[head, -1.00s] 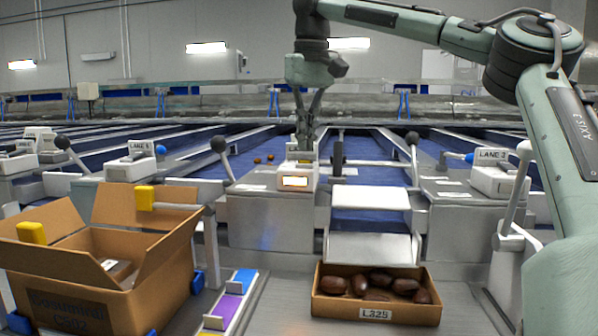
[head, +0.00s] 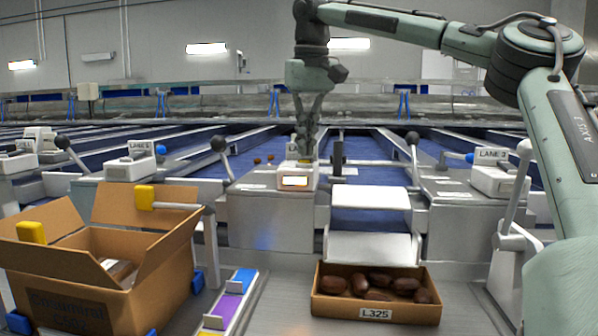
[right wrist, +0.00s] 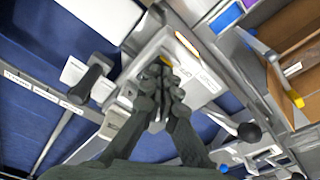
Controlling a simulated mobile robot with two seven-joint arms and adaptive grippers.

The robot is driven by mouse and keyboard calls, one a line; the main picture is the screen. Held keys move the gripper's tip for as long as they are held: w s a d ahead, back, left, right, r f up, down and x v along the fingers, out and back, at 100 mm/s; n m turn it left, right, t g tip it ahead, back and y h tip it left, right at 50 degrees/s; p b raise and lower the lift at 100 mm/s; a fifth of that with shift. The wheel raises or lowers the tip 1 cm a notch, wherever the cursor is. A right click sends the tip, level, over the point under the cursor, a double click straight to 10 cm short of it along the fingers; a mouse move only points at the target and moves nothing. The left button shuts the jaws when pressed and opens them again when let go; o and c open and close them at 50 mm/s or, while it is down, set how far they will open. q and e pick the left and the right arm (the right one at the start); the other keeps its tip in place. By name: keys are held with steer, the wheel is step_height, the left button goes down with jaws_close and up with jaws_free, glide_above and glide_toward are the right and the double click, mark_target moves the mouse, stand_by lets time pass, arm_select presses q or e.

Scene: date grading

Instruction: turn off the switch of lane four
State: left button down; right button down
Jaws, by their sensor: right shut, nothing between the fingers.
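The switch box (head: 297,178) at the middle of the head view is white with a lit display on its front. It stands between the boxes signed LANE 5 on the left and LANE 3 on the right; its own sign is mostly hidden behind my gripper. My right gripper (head: 305,153) points down over the top of this box, shut and empty. In the right wrist view the fingertips (right wrist: 163,72) are close to a small yellow part on the box (right wrist: 190,80). The fingers hide the switch itself, so I cannot tell its position or whether they touch it. My left gripper is not in view.
A carton of dates (head: 375,314) marked L325 sits below the central chute (head: 370,247). An open cardboard box (head: 165,262) stands at the left, by a colored strip (head: 232,295). Black-knobbed levers (head: 218,144) (head: 411,139) flank the switch box.

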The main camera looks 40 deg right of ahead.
steer(key=shift+f, duration=0.55)
steer(key=shift+r+p, duration=0.45)
steer(key=shift+r, duration=3.1)
